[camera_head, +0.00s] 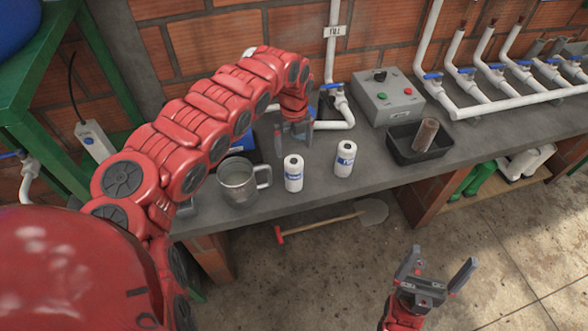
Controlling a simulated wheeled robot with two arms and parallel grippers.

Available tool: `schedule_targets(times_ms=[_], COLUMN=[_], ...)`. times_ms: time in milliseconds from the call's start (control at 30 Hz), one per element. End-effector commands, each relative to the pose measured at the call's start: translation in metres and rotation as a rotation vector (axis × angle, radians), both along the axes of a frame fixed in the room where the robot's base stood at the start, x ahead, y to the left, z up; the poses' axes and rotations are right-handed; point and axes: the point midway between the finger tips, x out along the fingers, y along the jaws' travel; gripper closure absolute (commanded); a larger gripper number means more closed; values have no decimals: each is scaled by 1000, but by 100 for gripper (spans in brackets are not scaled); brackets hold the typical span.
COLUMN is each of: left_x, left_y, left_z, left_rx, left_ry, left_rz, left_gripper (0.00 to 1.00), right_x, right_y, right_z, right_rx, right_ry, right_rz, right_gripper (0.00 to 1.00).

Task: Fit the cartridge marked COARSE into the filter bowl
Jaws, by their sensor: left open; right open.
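Two white cartridges with blue labels stand upright on the grey counter: a left one (294,174) and a right one (345,159). Their lettering is too small to read, so I cannot tell which is COARSE. My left gripper (294,138) is open, fingers down, just behind the left cartridge and apart from it. My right gripper (437,272) is open and empty, in front of the counter above the floor. I cannot clearly make out the filter bowl. Something blue (243,146) is partly hidden behind my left arm.
A metal mug (236,187) stands left of the cartridges. A black tray (397,143) holding a brown cylinder (426,134) is to the right. A grey control box (388,98) and white pipes (515,106) with blue valves line the back. Counter (318,187) before the cartridges is clear.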

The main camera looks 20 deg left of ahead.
Motion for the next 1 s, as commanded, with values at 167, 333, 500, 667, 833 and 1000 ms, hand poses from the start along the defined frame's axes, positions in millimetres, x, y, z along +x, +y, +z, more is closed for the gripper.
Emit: schedule_targets(times_ms=[167,333,500,667,833,1000], left_x=[0,-3,-6,-4,-4,-4], left_y=[-1,-2,-4,-3,-2,-1], left_z=[-22,-32,-58,-74,-78,-78], left_rx=[-2,-1,-3,-3,-1,0], left_ry=[-1,4,4,-1,-4,-3], left_rz=[0,-2,-1,1,1,1], left_gripper=[0,0,0,0,0,7], right_x=[0,0,0,0,0,0], right_y=[0,0,0,0,0,0], right_z=[9,18,34,36,36,35], right_rx=[0,0,0,0,0,0], right_ry=[0,0,0,0,0,0], right_rz=[0,0,0,0,0,0], right_gripper=[0,0,0,0,0,0])
